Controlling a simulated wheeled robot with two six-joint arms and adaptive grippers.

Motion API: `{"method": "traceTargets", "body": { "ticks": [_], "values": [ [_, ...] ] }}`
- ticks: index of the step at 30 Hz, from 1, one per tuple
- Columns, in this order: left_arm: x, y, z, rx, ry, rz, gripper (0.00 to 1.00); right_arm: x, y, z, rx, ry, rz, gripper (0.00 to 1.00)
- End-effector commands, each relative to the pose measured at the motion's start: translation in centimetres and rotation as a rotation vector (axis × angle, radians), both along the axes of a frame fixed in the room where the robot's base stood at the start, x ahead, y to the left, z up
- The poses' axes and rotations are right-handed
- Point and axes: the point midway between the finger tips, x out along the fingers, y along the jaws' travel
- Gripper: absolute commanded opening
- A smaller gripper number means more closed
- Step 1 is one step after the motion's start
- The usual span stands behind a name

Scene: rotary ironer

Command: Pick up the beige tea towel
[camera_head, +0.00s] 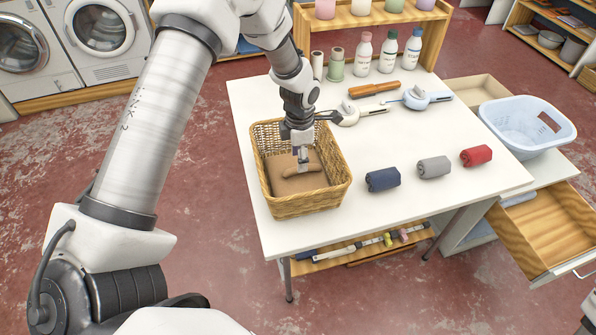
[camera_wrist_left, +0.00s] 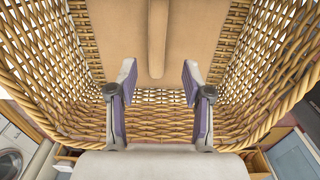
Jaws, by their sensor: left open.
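My left gripper (camera_head: 303,160) is inside the basket's opening, pointing down above the towel. In the left wrist view the left gripper (camera_wrist_left: 158,74) has its two fingers apart with nothing between them. In the head view the fingers partly hide the towel.
The basket's woven walls surround my left gripper. On the white table (camera_head: 420,215), blue (camera_head: 383,179), grey (camera_head: 434,167) and red (camera_head: 476,155) rolled cloths lie to the right. A pale blue laundry basket (camera_head: 527,122) stands at far right.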

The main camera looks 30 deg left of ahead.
Motion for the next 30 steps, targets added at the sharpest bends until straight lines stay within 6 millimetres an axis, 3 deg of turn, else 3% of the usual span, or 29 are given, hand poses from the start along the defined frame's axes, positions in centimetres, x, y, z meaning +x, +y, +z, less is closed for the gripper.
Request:
{"method": "traceTargets", "body": {
  "ticks": [6, 14, 18, 30],
  "values": [
    [-0.2, 0.4, -3.7, 0.001, 0.002, -0.001, 0.5, 0.0, 0.0, 0.8, 0.0, -0.001, 0.0, 0.4],
    [-0.2, 0.4, -4.3, -0.001, -0.001, -0.001, 0.5, 0.0, 0.0, 0.8, 0.0, -0.001, 0.0, 0.4],
    [-0.2, 0.4, -4.3, -0.001, -0.001, -0.001, 0.0, 0.0, 0.0, 0.8, 0.0, 0.0, 0.0, 0.4],
    [-0.1, 0.4, -3.8, -0.001, -0.002, -0.001, 0.0, 0.0, 0.0, 0.7, 0.0, 0.0, 0.0, 0.4]
  ]
}}
